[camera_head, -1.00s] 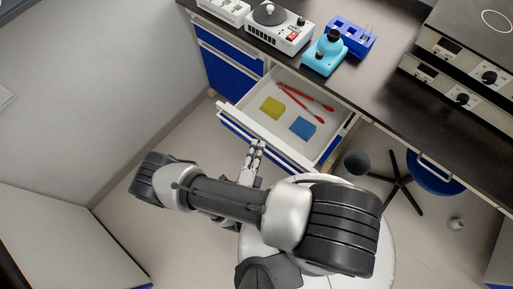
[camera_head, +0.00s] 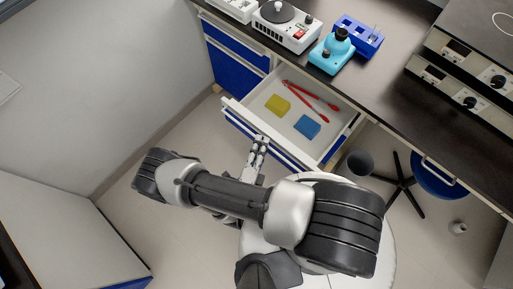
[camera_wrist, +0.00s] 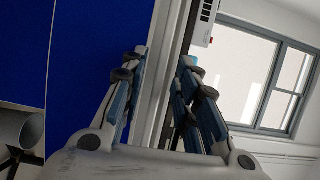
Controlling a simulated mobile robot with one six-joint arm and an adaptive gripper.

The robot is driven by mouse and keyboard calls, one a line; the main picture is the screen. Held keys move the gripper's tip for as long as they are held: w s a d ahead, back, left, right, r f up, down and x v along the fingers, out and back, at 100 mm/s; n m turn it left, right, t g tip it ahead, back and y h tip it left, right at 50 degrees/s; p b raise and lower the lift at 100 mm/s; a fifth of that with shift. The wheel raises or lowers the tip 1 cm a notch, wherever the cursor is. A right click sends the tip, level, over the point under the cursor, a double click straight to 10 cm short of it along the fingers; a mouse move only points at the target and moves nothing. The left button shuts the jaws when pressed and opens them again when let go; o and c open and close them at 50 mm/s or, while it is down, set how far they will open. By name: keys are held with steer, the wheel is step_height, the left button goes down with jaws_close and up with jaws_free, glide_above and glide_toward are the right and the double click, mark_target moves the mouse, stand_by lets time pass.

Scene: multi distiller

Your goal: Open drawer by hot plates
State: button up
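The drawer (camera_head: 236,108), with a white interior and blue front, stands pulled out under the dark bench. It holds a yellow block (camera_head: 278,105), a blue block (camera_head: 306,127) and red tongs (camera_head: 311,97). The hot plates (camera_head: 465,75), grey units with displays and black knobs, stand on the bench at right. My gripper (camera_head: 261,140) is at the drawer's front edge, near its middle. In the wrist view my gripper (camera_wrist: 162,75) has its fingers spread either side of a pale vertical edge, beside a blue panel (camera_wrist: 95,65). Firm contact cannot be made out.
A white device with a round plate (camera_head: 287,27), a turquoise device (camera_head: 332,50) and a blue rack (camera_head: 358,36) stand on the bench. A grey bin (camera_head: 357,165) and a blue stool (camera_head: 438,182) are right of the drawer. The floor at left is clear.

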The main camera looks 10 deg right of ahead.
steer(key=v, duration=1.1)
steer(key=shift+s+a, duration=0.15)
steer(key=shift+s, duration=0.2)
steer(key=shift+r, duration=0.1)
steer(key=w+r+m+g, duration=0.2)
steer(key=r+m+g, duration=0.6)
steer(key=r+m, duration=0.4)
steer(key=w+r+m+g, duration=0.2)
steer(key=r+m+g, duration=0.5)
steer(key=r+m, duration=0.55)
steer(key=s+d+r+m+t+y, duration=0.2)
steer(key=d+r+m+y, duration=0.2)
steer(key=r+m, duration=0.4)
steer(key=s+d+r+m+t+y, duration=0.2)
steer(key=d+r+m+y, duration=0.3)
steer(key=r+m, duration=0.4)
steer(key=s+d+m, duration=0.1)
steer(key=m, duration=0.5)
steer(key=shift+r+t+y, duration=0.3)
steer(key=shift+r, duration=0.05)
